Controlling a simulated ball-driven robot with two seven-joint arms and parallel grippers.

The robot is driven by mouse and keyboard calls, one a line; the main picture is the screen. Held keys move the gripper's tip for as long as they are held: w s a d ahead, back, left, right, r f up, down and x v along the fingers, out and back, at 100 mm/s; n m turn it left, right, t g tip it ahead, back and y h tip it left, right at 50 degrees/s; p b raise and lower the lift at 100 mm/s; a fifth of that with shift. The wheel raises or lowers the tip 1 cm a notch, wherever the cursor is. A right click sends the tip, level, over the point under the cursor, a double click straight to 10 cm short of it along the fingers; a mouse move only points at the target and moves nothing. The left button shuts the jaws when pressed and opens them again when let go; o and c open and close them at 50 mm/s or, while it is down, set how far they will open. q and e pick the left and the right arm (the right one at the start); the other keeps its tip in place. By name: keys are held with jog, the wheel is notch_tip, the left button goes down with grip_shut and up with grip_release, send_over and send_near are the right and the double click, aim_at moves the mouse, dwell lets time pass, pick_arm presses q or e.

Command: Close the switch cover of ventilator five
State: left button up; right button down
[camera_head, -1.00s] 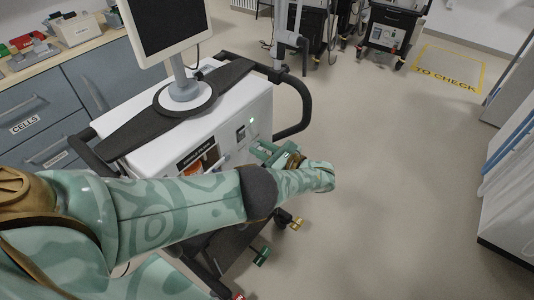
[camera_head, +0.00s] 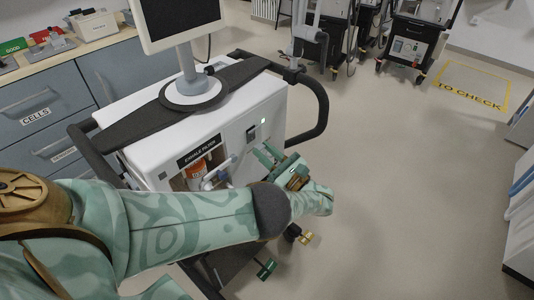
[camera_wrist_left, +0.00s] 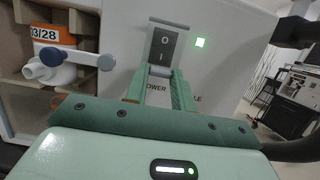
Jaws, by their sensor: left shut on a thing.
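The ventilator (camera_head: 150,150) is a white cart unit with a monitor on top. Its switch (camera_head: 252,133) sits on the front panel beside a small lit green light, and shows large in the left wrist view (camera_wrist_left: 164,46) with O and I marks. My left gripper (camera_head: 264,155) is just in front of the panel, below the switch. In the wrist view its green fingers (camera_wrist_left: 164,78) point up at the switch's lower edge. They appear shut on the switch cover, whose outline is mostly hidden between them. The switch face is uncovered. My right gripper is not in view.
An open exhale filter bay (camera_head: 200,168) with an orange-labelled filter and white port lies left of the switch. A black handle rail (camera_head: 322,110) curves at the cart's right. Other ventilators (camera_head: 412,40) stand behind. Floor to the right is clear.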

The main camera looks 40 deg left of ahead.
pick_arm(q)
jog(key=o, duration=1)
jog(key=w+b+v, duration=0.1)
jog(key=b+v, duration=0.3)
jog(key=v, duration=0.8)
jog(key=shift+s, duration=0.45)
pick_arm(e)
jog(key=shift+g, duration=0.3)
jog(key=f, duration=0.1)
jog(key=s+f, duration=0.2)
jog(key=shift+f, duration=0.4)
